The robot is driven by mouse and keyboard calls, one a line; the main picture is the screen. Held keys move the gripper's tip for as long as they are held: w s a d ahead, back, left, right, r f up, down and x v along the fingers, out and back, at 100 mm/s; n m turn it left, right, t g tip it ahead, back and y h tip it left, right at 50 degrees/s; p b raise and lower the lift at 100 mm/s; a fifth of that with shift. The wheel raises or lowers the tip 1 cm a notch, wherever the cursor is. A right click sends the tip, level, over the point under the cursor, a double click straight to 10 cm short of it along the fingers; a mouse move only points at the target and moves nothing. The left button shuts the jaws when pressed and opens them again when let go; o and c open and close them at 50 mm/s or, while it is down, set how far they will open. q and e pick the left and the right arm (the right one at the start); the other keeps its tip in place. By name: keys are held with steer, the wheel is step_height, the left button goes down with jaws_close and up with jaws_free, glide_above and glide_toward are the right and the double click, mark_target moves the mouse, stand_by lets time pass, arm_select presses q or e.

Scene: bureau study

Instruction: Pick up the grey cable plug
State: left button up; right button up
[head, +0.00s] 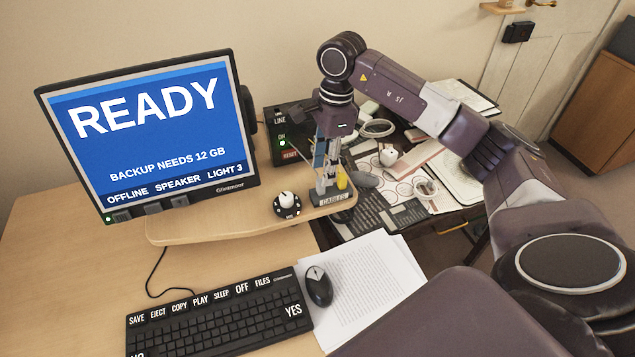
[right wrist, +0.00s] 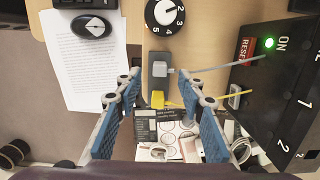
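The grey cable plug (right wrist: 160,68) stands at the desk shelf's edge in the right wrist view, its grey cable running right. A yellow plug (right wrist: 157,98) is close beside it and also shows in the head view (head: 342,179). Both are by a holder labelled CABLES (head: 334,199). My right gripper (head: 325,184) points down over this holder. In the right wrist view its blue-padded fingers (right wrist: 159,77) are apart, with the grey plug between the tips and gaps on both sides. In the head view the fingers largely hide the grey plug. My left gripper is not in view.
A black box (head: 285,131) with a green light and RESET label stands behind the holder. A dial (head: 287,204) is left of the holder. The monitor (head: 150,130) stands at left; keyboard (head: 218,318), mouse (head: 318,287) and papers (head: 365,280) lie in front.

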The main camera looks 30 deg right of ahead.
mark_target(321, 189)
steer(key=shift+s+a+f+p, duration=0.1)
steer(key=shift+s+f+p, duration=0.15)
steer(key=shift+f+p, duration=0.4)
steer(key=f, duration=0.3)
steer(key=shift+w+a, duration=0.15)
steer(key=shift+w, duration=0.15)
steer(key=shift+f, duration=0.6)
steer(key=c, duration=0.9)
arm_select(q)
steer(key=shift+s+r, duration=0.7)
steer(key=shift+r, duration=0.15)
